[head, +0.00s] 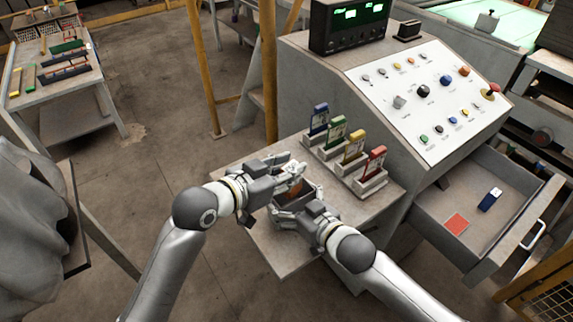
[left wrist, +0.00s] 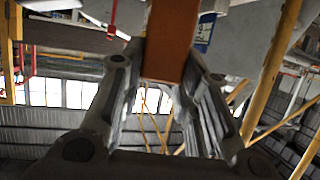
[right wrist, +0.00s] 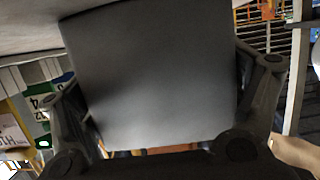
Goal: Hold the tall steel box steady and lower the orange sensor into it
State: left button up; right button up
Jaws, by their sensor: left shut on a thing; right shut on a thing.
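The steel box (head: 293,203) stands on the grey shelf of the console, its dark opening facing up. My right gripper (head: 303,212) is shut on the box from the near side; its grey wall (right wrist: 150,80) fills the right wrist view between the fingers. My left gripper (head: 284,172) is shut on the orange sensor (head: 291,187), at the box's opening. In the left wrist view the orange sensor (left wrist: 172,42) sits between both fingers. The fingers hide much of the sensor and the box rim, so I cannot tell whether its lower end is inside.
Blue, green, yellow and red tagged holders (head: 354,150) stand in a row just behind the box. A sloped control panel (head: 425,95) rises behind them. An open drawer (head: 470,232) at right holds a red card and a blue item. The shelf's front left (head: 275,245) is clear.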

aim_at(286, 196)
pick_arm(q)
jog(key=shift+f, duration=2.95)
pick_arm(e)
jog(key=shift+f, duration=0.1)
pick_arm(q)
jog(key=shift+s+a+f, duration=0.1)
jog(key=shift+s+f, duration=0.05)
jog(key=shift+f, duration=0.4)
jog(key=shift+s+f, duration=0.1)
jog(key=shift+f, duration=0.45)
pick_arm(e)
jog(key=shift+s+a, duration=0.2)
pick_arm(q)
jog(key=o, duration=1.2)
jog(key=shift+c, duration=0.2)
pick_arm(e)
jog(key=shift+r, duration=0.2)
pick_arm(q)
jog(key=shift+w+r, duration=0.2)
jog(key=shift+r, duration=6.2)
pick_arm(e)
jog(key=shift+w+d+f, duration=0.15)
jog(key=shift+w+d, duration=0.05)
jog(key=o, duration=1.1)
jog(key=shift+c, duration=0.2)
